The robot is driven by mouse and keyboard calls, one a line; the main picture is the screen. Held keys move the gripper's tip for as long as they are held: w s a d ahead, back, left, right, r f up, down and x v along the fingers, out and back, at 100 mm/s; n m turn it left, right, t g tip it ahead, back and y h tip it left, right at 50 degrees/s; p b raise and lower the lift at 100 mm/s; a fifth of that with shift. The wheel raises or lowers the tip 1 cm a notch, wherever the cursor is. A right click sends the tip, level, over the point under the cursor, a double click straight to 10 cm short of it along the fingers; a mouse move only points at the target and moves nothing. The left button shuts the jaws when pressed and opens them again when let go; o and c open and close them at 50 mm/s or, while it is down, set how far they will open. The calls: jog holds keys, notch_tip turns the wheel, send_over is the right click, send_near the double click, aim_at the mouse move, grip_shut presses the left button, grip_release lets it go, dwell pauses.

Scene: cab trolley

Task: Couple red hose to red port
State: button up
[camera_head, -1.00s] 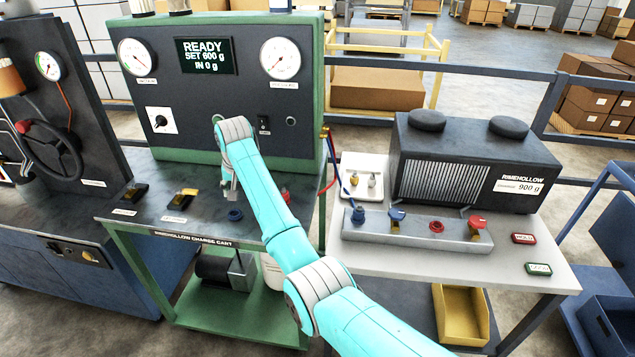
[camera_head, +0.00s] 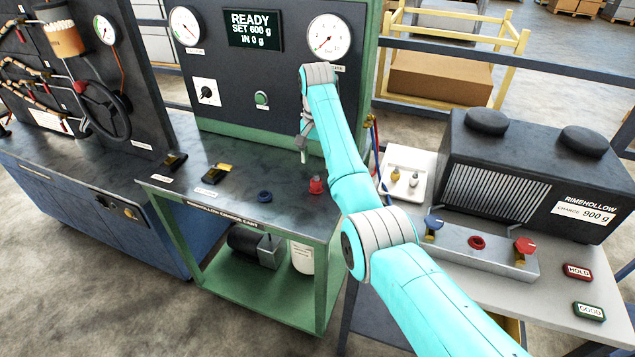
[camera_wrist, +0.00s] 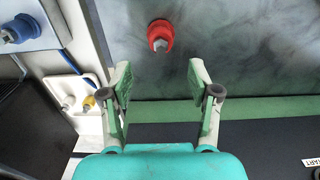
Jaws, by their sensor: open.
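The red hose coupler (camera_head: 316,186) stands on the dark top of the charge cart, near its right end. In the wrist view the red coupler (camera_wrist: 160,38) shows a pale metal tip and lies beyond the fingertips, between their lines. My gripper (camera_head: 303,153) is above the cart top, just behind and left of the coupler, not touching it. In the wrist view my gripper (camera_wrist: 160,80) is open with nothing between its fingers. The red port (camera_head: 477,242) is a red ring on the grey manifold (camera_head: 505,258), left of a red valve knob (camera_head: 525,246).
An empty-looking blue ring (camera_head: 264,196) sits left of the red coupler. A blue valve knob (camera_head: 433,222) is on the manifold; a blue coupler (camera_wrist: 18,30) shows at the wrist view's left. A white tray (camera_head: 405,190) holds small fittings. The cart's gauge panel (camera_head: 262,98) stands behind my gripper.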

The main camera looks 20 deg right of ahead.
aim_at(316, 175)
jog(key=shift+a+f, duration=0.1)
jog(key=shift+f, duration=3.9)
grip_shut()
jog(key=shift+r, duration=0.1)
jog(key=shift+r, duration=2.9)
